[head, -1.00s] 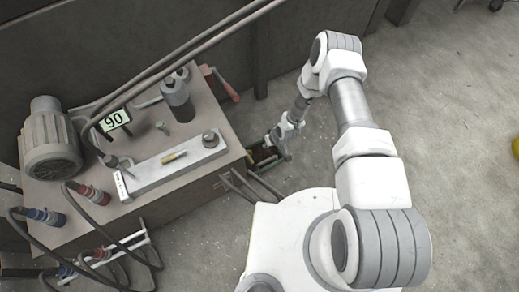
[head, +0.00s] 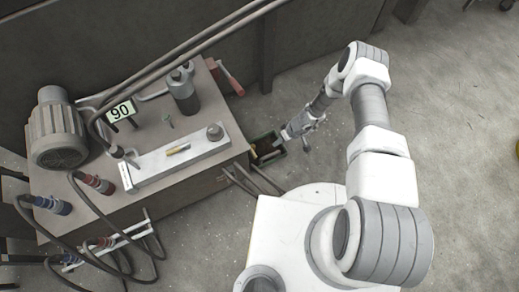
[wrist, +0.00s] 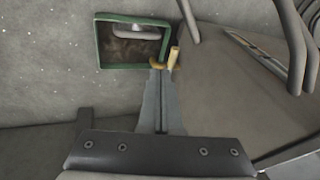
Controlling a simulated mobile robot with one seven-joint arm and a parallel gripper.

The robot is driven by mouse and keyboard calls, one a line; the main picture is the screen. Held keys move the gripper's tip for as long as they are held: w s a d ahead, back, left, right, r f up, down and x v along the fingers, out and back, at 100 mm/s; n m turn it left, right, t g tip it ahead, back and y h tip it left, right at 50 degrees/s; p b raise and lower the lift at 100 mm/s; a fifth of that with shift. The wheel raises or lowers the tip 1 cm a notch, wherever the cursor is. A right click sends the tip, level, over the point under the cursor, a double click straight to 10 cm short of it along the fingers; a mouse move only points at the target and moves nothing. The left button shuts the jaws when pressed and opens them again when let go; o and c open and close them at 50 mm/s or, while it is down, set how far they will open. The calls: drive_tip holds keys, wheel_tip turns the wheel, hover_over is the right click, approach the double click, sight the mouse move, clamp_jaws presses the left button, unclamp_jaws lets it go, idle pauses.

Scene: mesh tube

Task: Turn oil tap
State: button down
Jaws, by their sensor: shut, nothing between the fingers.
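The oil tap (wrist: 174,57) shows in the wrist view as a small brass-yellow piece with an upright handle and a short curved spout. It sits on the side of the grey unit, by the right corner of a green-rimmed tray (wrist: 99,42). My gripper (wrist: 161,72) is shut and empty, its fingertips just below the tap in the picture. I cannot tell whether they touch it. In the head view my gripper (head: 280,145) is by the green tray (head: 266,137) at the unit's right side. The tap cannot be made out there.
The grey unit (head: 80,205) carries a motor (head: 57,135), a dark cylinder (head: 184,95) and a metal bar (head: 150,167). Pipes (wrist: 292,45) stick out right of the tap in the wrist view. Open concrete floor (head: 440,130) lies to the right.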

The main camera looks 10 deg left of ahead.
drive_tip(key=w, duration=0.2)
drive_tip(key=b, duration=0.7)
approach(254, 153)
wheel_tip(254, 153, down, 6)
drive_tip(key=w, duration=0.1)
drive_tip(key=shift+s+a+f+t+y, duration=0.1)
drive_tip(key=shift+s+a+t+y, duration=0.1)
drive_tip(key=shift+a, duration=0.2)
drive_tip(key=shift+s+a+f+t+y, duration=0.1)
drive_tip(key=shift+a+y, duration=0.1)
drive_tip(key=shift+a, duration=0.15)
drive_tip(key=shift+r, duration=0.1)
drive_tip(key=shift+s+a+p, duration=0.35)
drive_tip(key=shift+s+p, duration=0.05)
drive_tip(key=shift+p, duration=0.75)
drive_tip(key=shift+s+a+f, duration=0.1)
drive_tip(key=shift+f, duration=0.2)
